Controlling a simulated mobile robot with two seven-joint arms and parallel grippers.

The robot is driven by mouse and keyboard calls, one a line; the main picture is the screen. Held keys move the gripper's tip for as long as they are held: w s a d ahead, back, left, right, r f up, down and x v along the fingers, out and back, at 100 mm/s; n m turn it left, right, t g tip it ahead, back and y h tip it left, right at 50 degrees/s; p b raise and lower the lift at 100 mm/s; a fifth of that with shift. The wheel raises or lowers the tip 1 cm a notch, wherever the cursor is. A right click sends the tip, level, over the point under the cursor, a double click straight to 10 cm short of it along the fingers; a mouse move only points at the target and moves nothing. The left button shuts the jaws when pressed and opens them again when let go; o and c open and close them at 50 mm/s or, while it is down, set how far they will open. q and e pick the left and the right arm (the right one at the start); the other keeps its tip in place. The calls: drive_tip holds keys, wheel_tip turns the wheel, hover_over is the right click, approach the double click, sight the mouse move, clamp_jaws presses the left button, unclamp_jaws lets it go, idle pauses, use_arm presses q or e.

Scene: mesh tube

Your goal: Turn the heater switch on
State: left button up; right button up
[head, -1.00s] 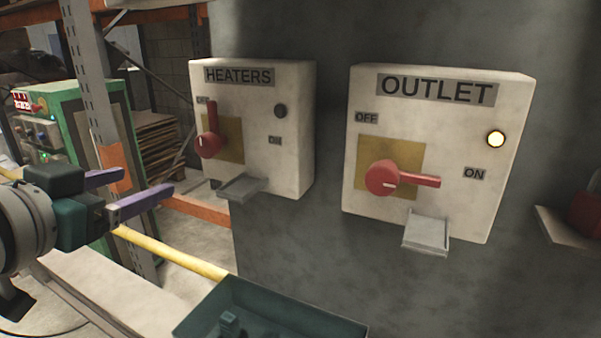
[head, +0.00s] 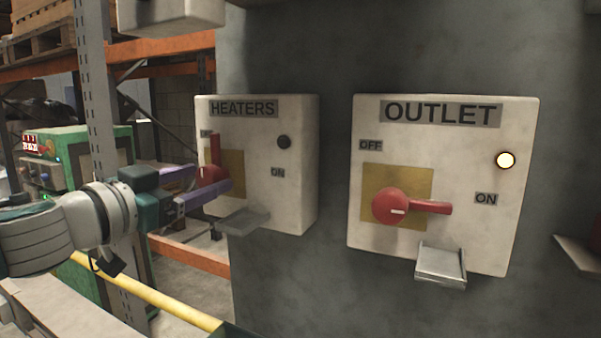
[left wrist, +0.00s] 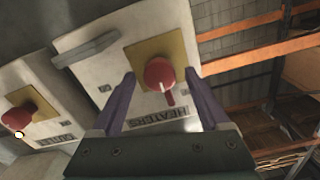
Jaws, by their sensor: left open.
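The heaters box (head: 297,190) is a pale box on the grey wall with a red rotary switch (head: 215,148) on a yellow plate. Its handle points up toward the OFF label, and its round lamp (head: 284,142) is dark. My left gripper (head: 212,180) is open at the front of this switch. In the left wrist view the red knob (left wrist: 159,73) shows between the two purple fingertips (left wrist: 160,84), with its handle pointing toward the HEATERS label. I cannot tell whether a finger touches it. The OFF label is partly hidden. My right gripper is not in view.
The outlet box (head: 500,235) stands to the right, its red handle (head: 425,206) turned toward ON and its lamp (head: 505,160) lit. A small grey ledge (head: 245,221) juts out below the heaters switch. A yellow rail (head: 150,293) runs below my left arm.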

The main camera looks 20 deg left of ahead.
use_arm(q)
drive_tip(key=shift+w+d, duration=0.1)
drive_tip(key=shift+w, duration=0.7)
clamp_jaws()
